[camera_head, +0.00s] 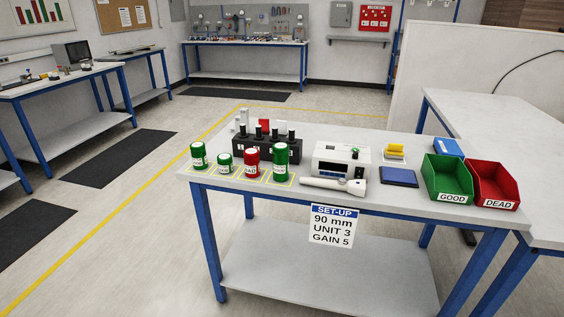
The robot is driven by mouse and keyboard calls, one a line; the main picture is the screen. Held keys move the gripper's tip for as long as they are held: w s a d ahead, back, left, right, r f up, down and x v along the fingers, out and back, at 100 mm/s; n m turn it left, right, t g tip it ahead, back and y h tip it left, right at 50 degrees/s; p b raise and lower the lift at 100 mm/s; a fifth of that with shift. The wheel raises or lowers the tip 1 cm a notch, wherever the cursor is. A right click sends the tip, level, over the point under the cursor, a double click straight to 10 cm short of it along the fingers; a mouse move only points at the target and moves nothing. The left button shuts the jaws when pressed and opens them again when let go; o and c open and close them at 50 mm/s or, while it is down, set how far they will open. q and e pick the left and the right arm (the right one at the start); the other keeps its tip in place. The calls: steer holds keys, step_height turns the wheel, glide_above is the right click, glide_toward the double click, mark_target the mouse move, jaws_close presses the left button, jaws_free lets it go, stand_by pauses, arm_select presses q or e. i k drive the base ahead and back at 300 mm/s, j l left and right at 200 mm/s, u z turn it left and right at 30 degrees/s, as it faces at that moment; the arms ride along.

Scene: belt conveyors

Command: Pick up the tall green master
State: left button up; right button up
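Green and red cylinders with white labels stand in a row at the front left of the table. The rightmost green cylinder (281,160) looks the tallest and stands upright on a yellow-outlined spot. A mid-height green cylinder (198,156) is at the left end, with a short green cylinder (224,163) beside it. A red cylinder (251,163) stands between the short green and the tallest green ones. The label writing is too small to read. Neither of my grippers is in view, and nothing is touching the cylinders.
Behind the row is a black rack (262,149) with several black-topped probes. To the right are a white instrument (328,159), a white handheld device (326,183), a blue pad (399,178), a green GOOD bin (449,196) and a red DEAD bin (500,203). A set-up sign (333,226) hangs in front.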

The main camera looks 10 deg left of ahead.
mark_target(280, 153)
steer(key=i+j+z, duration=0.45)
steer(key=z, duration=0.25)
steer(key=j, duration=0.1)
